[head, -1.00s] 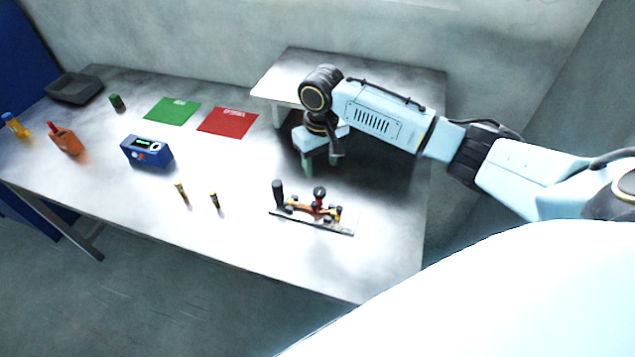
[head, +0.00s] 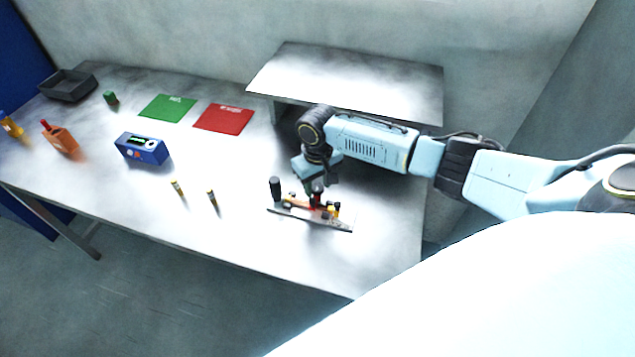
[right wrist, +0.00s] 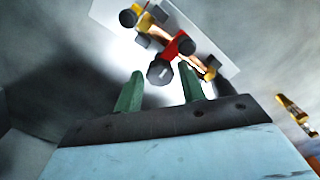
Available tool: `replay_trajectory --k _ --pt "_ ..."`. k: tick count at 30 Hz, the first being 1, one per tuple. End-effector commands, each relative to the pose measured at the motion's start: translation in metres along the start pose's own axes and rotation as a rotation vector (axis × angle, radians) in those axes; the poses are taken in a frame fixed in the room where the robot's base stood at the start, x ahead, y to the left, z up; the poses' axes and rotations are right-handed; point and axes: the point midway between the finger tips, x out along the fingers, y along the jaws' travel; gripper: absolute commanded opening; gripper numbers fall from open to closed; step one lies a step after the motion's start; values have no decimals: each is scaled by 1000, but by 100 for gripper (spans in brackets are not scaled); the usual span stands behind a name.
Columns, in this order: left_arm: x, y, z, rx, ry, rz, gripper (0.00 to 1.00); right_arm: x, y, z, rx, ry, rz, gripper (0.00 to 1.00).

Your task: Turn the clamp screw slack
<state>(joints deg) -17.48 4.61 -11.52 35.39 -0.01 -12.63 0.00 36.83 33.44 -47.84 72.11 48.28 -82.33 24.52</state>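The clamp fixture (head: 285,208) is a flat pale plate on the table, with a dark upright handle (head: 275,188) at its left end. Its clamp screw has a dark knob (right wrist: 160,73) above a red part (right wrist: 179,46), seen in the right wrist view. My right gripper (head: 320,188) is over the fixture, pointing down. In the right wrist view its two green fingers (right wrist: 161,84) are apart, with the knob showing between and beyond their tips. I cannot tell whether they touch it. In the head view the gripper partly hides the screw. My left gripper is not in view.
Two small brass-coloured pieces (head: 177,188) (head: 212,200) stand left of the fixture. A blue device (head: 142,149), a red mat (head: 223,119) and a green mat (head: 168,108) lie farther left. A raised shelf (head: 350,82) stands behind my right arm.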

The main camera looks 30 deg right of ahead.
Motion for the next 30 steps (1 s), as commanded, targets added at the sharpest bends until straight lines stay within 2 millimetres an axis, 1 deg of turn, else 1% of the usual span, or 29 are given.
replay_trajectory --k 1,7,14,19,23,30 --pt "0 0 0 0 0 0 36 0 0 0 0 0 0 33" --pt "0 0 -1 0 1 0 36 0 0 0 0 0 0 7" --pt "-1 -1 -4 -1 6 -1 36 -1 0 0 -15 0 0 7" --pt "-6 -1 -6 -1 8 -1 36 -2 0 0 -76 -1 -1 7" --pt "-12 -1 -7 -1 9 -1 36 -2 0 0 -159 -2 -1 7" --pt "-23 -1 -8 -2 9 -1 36 -2 -1 0 -373 -1 -2 7"
